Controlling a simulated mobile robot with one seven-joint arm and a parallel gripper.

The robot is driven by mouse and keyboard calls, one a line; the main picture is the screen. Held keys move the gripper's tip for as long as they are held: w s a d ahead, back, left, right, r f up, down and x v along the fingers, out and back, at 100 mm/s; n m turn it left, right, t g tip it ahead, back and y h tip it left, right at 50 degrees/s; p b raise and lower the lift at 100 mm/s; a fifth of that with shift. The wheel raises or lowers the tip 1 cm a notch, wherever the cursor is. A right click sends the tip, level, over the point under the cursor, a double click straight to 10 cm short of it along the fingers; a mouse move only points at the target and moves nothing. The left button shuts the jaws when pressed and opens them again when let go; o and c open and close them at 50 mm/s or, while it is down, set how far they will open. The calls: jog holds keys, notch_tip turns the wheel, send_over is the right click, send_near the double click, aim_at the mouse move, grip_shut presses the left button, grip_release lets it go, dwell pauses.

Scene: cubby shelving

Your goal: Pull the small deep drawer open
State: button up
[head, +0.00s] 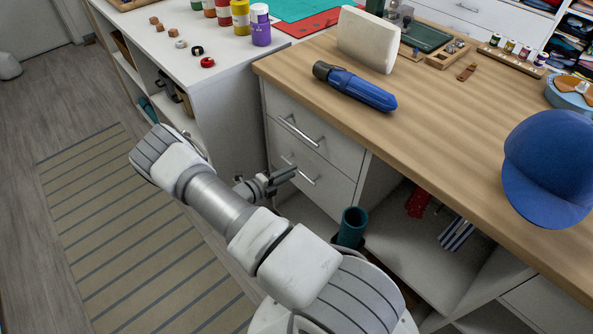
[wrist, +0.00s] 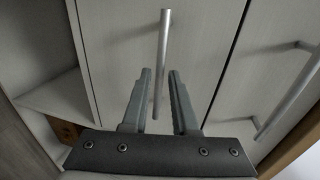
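Two white drawers sit under the left end of the wooden counter, the upper one (head: 325,137) and the lower one (head: 335,183), each with a bar handle. Both fronts look closed. I cannot tell for sure which is the small deep drawer; my gripper (head: 283,175) is at the lower one's handle (head: 312,181), partly covering it in the head view. In the wrist view my gripper (wrist: 160,72) is open, and that bar handle (wrist: 162,50) lies lengthwise between the fingers, with gaps on both sides. The other handle (wrist: 288,95) is at right.
A blue cylindrical object (head: 360,88) and a blue cap (head: 550,165) lie on the counter (head: 440,115). A teal cup (head: 352,226) stands in the open cubby beside the drawers. A white shelf unit (head: 225,90) stands at left. The striped rug (head: 130,230) is clear.

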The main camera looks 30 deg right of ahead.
jog(key=shift+x, duration=1.7)
grip_shut()
